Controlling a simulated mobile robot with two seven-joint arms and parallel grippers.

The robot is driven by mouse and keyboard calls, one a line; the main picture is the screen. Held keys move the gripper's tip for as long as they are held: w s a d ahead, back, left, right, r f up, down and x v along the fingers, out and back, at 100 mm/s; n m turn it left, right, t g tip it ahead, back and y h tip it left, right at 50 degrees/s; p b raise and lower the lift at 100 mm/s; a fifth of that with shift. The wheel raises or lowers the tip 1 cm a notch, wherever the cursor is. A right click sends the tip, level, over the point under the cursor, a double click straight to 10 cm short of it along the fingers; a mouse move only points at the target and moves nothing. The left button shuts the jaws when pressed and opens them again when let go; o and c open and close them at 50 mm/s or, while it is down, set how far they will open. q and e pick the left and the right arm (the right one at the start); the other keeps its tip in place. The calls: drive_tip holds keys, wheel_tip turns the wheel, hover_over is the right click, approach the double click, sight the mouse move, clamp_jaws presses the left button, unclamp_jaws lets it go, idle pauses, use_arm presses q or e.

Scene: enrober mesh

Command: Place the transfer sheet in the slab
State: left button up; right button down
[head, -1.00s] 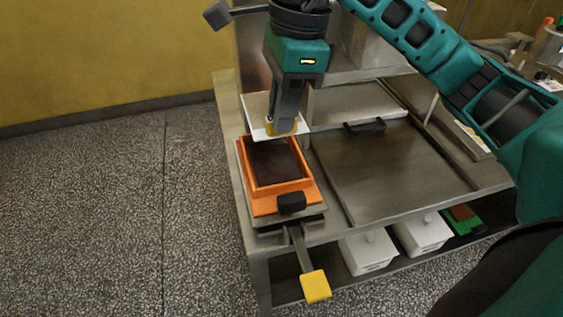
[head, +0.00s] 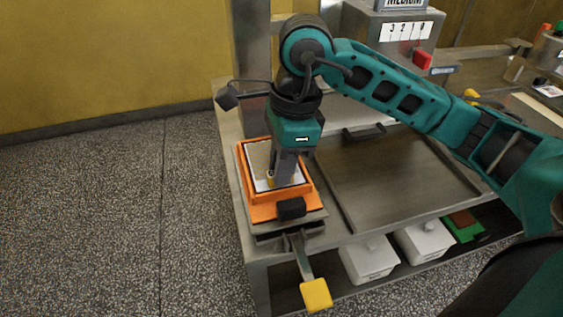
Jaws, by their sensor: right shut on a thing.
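The transfer sheet (head: 259,156) is a white panel with a faint yellowish pattern and a small yellow tab. It lies inside, or just above, the orange frame of the slab (head: 267,212); I cannot tell whether it touches the surface below. The dark inside of the slab is almost wholly covered by the sheet. My right gripper (head: 271,182) points down over the frame and is shut on the sheet near its tab. Its fingertips are partly hidden. My left gripper is not in view.
A black block (head: 291,208) sits at the frame's front, above a lever with a yellow end (head: 316,294). A steel plate with a dark handle (head: 365,132) lies right of the slab. White lidded bins (head: 369,260) stand on the lower shelf. Floor at left is clear.

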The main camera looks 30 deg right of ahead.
drive_tip(key=shift+f, duration=0.25)
drive_tip(key=c, duration=1.1)
unclamp_jaws()
drive_tip(key=shift+r, duration=0.1)
drive_tip(key=shift+r, duration=0.5)
drive_tip(key=r, duration=0.3)
drive_tip(key=d+r+p, duration=0.1)
drive_tip(key=r, duration=0.7)
drive_tip(key=shift+s+d+r+p, duration=0.1)
drive_tip(key=shift+s+d+p, duration=0.1)
drive_tip(key=shift+d+p, duration=0.15)
